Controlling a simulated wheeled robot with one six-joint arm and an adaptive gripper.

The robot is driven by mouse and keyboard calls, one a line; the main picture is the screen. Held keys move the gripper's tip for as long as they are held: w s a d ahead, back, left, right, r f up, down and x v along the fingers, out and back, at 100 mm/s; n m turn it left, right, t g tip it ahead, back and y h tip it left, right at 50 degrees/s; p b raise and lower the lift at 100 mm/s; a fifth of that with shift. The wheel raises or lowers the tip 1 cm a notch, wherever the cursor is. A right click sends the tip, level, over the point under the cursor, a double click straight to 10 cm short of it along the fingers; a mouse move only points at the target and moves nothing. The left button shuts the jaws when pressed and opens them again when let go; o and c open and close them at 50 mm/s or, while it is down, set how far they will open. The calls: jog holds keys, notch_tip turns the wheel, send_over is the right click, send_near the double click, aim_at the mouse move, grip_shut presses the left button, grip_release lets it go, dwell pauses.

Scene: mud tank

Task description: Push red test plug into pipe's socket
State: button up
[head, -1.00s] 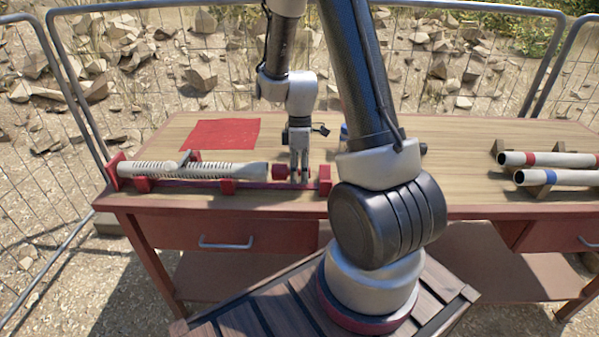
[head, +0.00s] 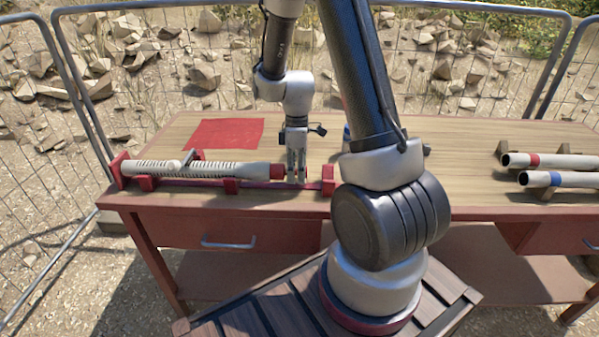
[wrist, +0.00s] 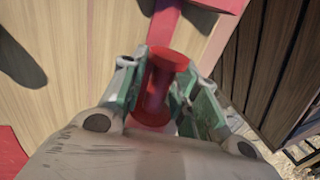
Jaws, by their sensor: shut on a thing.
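The red test plug (wrist: 160,85) is between the fingers of my gripper (wrist: 162,95), which is shut on it in the wrist view. In the head view my gripper (head: 296,181) is low over the red rail. The plug's red head (head: 277,171) shows just left of my fingers, against the right end of the pale slotted pipe (head: 225,170). The pipe lies level in red cradles, its wider socket end facing my gripper. How deep the plug sits in the socket cannot be told, and the pipe is not clear in the wrist view.
A red end block (head: 328,180) stands close right of my gripper. A red cloth (head: 226,133) lies flat behind the pipe. Two pipes with a red band (head: 534,160) and a blue band (head: 556,179) rest on wooden supports at right.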

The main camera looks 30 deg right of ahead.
aim_at(284, 171)
jog(key=shift+w+a, duration=0.5)
jog(key=shift+a, duration=0.25)
jog(key=shift+w+a, duration=0.5)
jog(key=shift+a, duration=0.25)
jog(key=o, duration=0.9)
